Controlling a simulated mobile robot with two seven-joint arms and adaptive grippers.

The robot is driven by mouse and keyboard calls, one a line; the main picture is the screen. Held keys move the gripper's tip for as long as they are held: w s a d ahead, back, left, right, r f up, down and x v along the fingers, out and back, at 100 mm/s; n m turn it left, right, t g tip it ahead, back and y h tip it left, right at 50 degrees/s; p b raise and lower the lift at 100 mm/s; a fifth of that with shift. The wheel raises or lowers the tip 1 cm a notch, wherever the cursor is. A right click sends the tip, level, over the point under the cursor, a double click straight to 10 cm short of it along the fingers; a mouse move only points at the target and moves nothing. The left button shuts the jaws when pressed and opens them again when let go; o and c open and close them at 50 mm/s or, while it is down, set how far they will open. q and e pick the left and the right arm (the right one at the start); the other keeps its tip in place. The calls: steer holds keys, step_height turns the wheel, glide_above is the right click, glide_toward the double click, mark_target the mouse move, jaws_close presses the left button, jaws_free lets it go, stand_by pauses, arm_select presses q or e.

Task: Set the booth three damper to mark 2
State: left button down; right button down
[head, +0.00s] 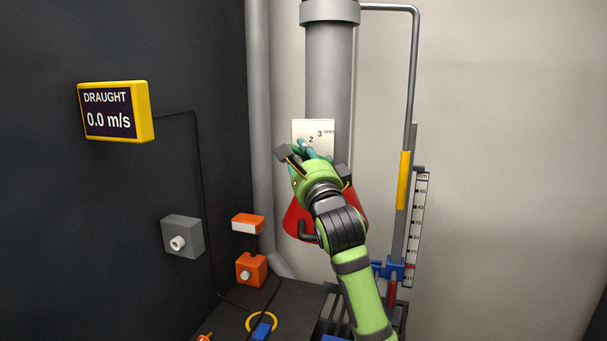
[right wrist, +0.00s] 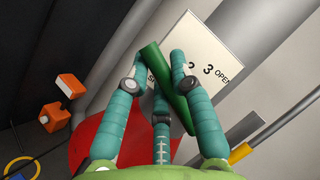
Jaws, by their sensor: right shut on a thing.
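The white damper plate (head: 314,128) is fixed on the grey vertical duct (head: 328,70). My right gripper (head: 301,150) is in front of the plate's lower left. In the right wrist view my right gripper (right wrist: 158,62) has its teal fingers shut around the green damper lever (right wrist: 172,90). The lever slants across the plate left of the 3, partly covering the 2. I cannot tell its exact mark. My left gripper is out of view.
A yellow-framed draught display (head: 116,111) reads 0.0 m/s. A red hood (head: 300,218) is below the plate, partly behind my right arm. A thin grey pipe and a cm scale (head: 417,230) stand at the right. Orange boxes (head: 251,270) are at the left.

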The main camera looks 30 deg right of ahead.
steer(key=m+h, duration=0.1)
steer(key=r+m+h+b, duration=0.1)
steer(key=m, duration=0.1)
steer(key=shift+d, duration=0.15)
steer(key=shift+s+d+r+m+h+b, duration=0.2)
steer(key=shift+r+m+h, duration=0.2)
steer(key=shift+m, duration=0.55)
steer(key=shift+s+d+r+m+h+b, duration=0.15)
steer(key=shift+r+m+h+b, duration=0.2)
steer(key=shift+m, duration=0.6)
steer(key=shift+h, duration=0.35)
steer(key=c, duration=1.3)
jaws_free()
steer(key=shift+o, duration=1.2)
steer(key=shift+d, duration=0.1)
steer(key=shift+w+f, duration=0.1)
